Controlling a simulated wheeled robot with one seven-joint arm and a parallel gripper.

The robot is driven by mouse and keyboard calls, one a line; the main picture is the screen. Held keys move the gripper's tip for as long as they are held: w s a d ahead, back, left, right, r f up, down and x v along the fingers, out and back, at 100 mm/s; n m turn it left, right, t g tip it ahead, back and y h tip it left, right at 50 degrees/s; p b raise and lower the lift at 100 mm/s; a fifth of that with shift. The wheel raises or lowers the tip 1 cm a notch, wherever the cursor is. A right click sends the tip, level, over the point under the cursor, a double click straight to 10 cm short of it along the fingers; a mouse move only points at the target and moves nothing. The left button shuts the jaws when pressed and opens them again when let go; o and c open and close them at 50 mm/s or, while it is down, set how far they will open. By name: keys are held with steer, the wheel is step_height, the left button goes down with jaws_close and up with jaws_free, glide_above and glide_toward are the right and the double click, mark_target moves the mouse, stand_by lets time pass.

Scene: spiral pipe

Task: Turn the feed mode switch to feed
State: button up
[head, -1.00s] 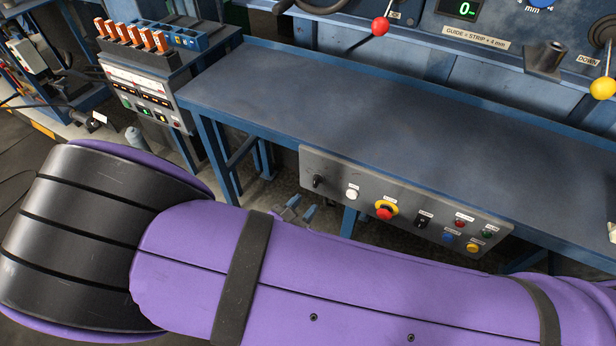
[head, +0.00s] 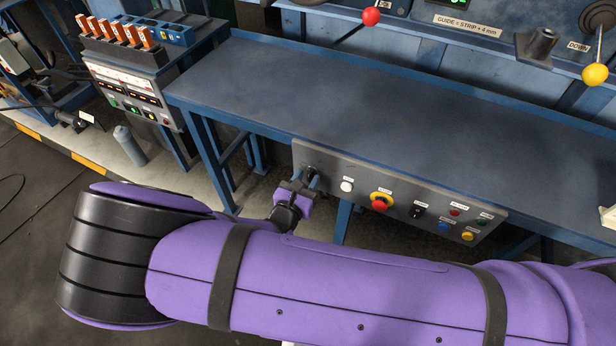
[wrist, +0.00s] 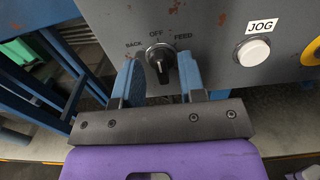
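The feed mode switch (wrist: 160,58) is a black knob on the grey control panel, with BACK at its left, OFF above and FEED at its right. Its handle looks roughly upright, toward OFF, but the exact angle is hard to tell. My gripper (wrist: 160,72) is open, with one blue finger on each side of the knob. Gaps show between fingers and knob in the wrist view. In the head view my gripper (head: 311,181) is at the panel's left end, at the switch, which it partly hides.
The panel (head: 330,165) hangs under the front edge of a blue bench (head: 400,100). Right of the switch are a white JOG button (wrist: 253,52), a red emergency stop (head: 380,203) and several small buttons. A blue bench leg (head: 342,222) stands below.

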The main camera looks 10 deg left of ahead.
steer(key=shift+w+d, duration=0.2)
steer(key=shift+w, duration=0.3)
steer(key=c, duration=0.6)
steer(key=shift+o, duration=0.2)
steer(key=m, duration=0.4)
steer(key=shift+d+m, duration=0.15)
steer(key=shift+m, duration=0.25)
steer(key=shift+s+d+f+m, duration=0.1)
steer(key=shift+m, duration=2.4)
